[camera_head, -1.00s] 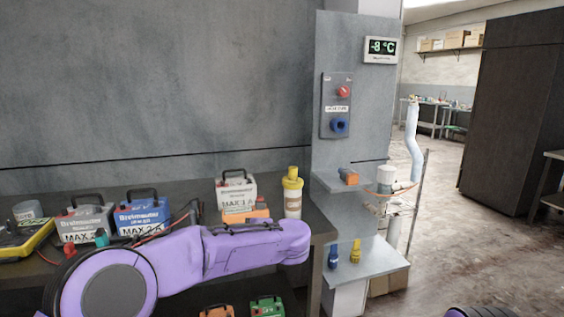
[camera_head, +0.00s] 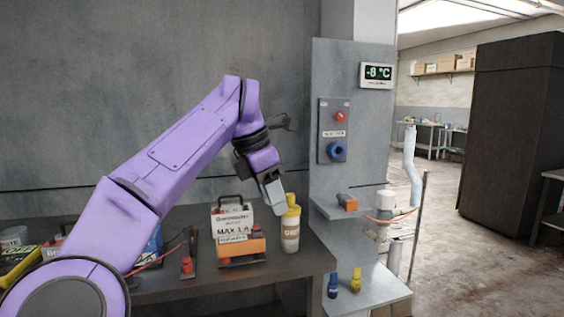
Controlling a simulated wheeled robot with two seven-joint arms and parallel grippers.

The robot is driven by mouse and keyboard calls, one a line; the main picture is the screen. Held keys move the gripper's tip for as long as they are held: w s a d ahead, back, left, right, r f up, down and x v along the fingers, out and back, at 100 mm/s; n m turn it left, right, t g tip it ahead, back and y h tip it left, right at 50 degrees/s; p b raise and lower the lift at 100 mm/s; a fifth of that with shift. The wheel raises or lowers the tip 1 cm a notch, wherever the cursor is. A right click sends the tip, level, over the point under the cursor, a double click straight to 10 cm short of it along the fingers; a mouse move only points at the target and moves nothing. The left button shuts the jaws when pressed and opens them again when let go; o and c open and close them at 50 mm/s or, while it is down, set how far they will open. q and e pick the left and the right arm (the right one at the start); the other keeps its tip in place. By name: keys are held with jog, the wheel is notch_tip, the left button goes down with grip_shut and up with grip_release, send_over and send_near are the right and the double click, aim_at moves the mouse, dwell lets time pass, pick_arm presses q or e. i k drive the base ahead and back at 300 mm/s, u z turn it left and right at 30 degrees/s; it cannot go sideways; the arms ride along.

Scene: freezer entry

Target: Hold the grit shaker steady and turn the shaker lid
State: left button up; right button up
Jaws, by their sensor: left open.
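The grit shaker (camera_head: 290,230) stands upright near the right end of the dark table. It has a pale body with a brownish label and a yellow top. The yellow shaker lid (camera_head: 291,199) is on it. My left gripper (camera_head: 274,201) points down just left of the lid, with its fingers open. It partly overlaps the lid's edge in the picture, and I cannot tell whether it touches. My right gripper is not in view.
A white and orange charger box (camera_head: 237,233) stands just left of the shaker. A grey panel (camera_head: 335,70) with a red and a blue knob rises to the right, with small shelves below.

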aim_at(290, 196)
jog(key=i, duration=0.9)
jog(key=u, duration=0.05)
